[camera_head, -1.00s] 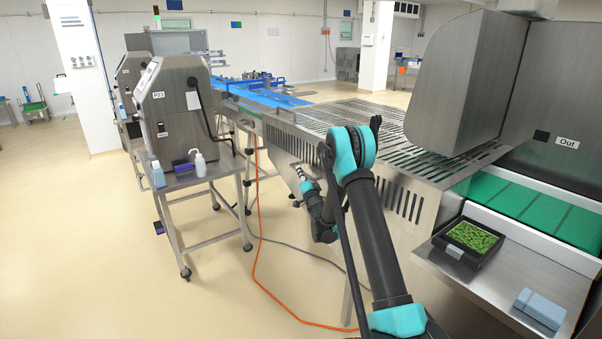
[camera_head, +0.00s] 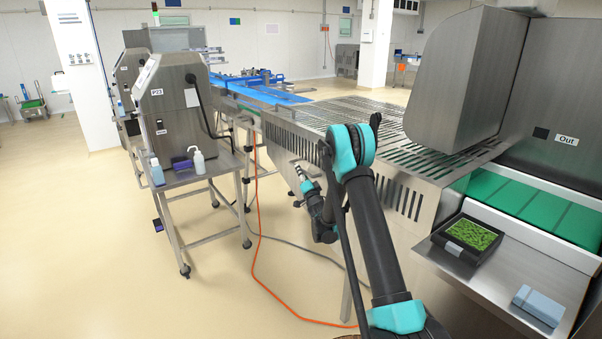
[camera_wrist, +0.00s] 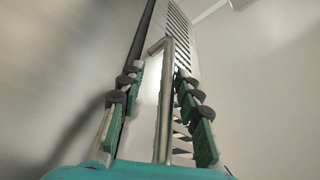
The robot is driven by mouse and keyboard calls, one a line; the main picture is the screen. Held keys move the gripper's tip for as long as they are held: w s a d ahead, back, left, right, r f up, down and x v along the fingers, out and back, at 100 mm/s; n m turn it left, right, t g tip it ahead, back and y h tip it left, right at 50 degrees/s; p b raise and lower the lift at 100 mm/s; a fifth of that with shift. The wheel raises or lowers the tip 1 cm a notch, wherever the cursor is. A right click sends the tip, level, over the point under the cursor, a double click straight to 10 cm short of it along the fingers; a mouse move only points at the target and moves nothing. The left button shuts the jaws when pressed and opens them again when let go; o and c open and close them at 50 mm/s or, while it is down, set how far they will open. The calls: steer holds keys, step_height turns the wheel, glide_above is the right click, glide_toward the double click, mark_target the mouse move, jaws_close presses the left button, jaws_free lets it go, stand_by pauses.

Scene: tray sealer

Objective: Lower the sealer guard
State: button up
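A large rounded steel hood (camera_head: 465,85) stands over the slotted steel top at the right; I take it for the sealer guard, though I cannot tell for sure. In the wrist view, my gripper (camera_wrist: 160,100) is open, with its green and dark finger pads well apart. A bent round metal bar (camera_wrist: 167,95), like a handle, lies lengthwise between the fingers, with a visible gap on either side. I cannot tell whether the fingers touch it or what it belongs to. In the head view my arm reaches down beside the machine's slotted side, and its fingers do not show clearly.
A dark tray with green contents (camera_head: 467,240) and a blue block (camera_head: 539,305) rest on the steel shelf at the right, beside a green conveyor (camera_head: 540,205). A steel machine (camera_head: 180,115) stands on a table at left. An orange cable (camera_head: 254,255) crosses the floor.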

steer(key=v, duration=0.6)
steer(key=shift+s+d, duration=0.15)
steer(key=shift+s, duration=0.1)
steer(key=shift+f, duration=0.1)
